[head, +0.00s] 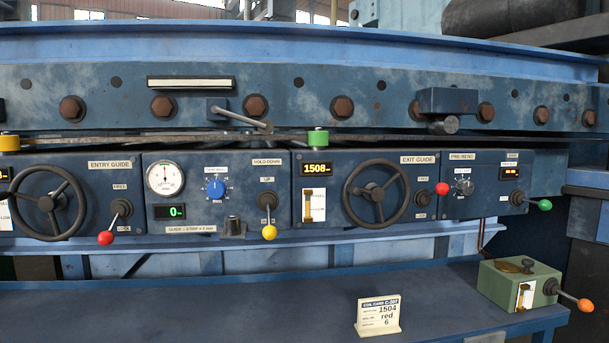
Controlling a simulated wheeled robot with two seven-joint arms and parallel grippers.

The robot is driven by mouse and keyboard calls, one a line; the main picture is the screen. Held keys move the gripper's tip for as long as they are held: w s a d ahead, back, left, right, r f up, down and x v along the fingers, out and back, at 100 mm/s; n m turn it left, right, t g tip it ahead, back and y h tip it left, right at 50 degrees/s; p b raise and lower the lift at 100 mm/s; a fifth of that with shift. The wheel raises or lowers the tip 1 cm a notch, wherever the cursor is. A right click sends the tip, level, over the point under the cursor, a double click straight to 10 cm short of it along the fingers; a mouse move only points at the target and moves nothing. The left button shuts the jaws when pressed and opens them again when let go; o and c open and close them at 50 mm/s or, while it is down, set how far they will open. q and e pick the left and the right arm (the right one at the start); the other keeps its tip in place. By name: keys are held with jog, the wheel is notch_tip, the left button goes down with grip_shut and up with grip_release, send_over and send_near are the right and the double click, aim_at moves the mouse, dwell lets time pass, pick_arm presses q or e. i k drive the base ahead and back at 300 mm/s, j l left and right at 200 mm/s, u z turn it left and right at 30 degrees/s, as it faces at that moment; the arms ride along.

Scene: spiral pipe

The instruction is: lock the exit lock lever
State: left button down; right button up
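The exit lock lever is on the panel labelled EXIT GUIDE (417,160). Its red ball knob (442,188) points up and to the right from a dark pivot (423,199), with a small label above the pivot and another below it. The exit handwheel (376,193) is just left of the lever. Neither of my grippers is in view, and nothing touches the lever.
The entry guide's red-knobbed lever (105,238) points down and left. A yellow-knobbed hold-down lever (269,232) points down. A green-knobbed lever (545,205) is on the right panel. A coil card (379,317) and green box (520,285) stand on the lower bench.

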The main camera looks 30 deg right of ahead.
aim_at(442, 188)
jog(key=z, duration=1.65)
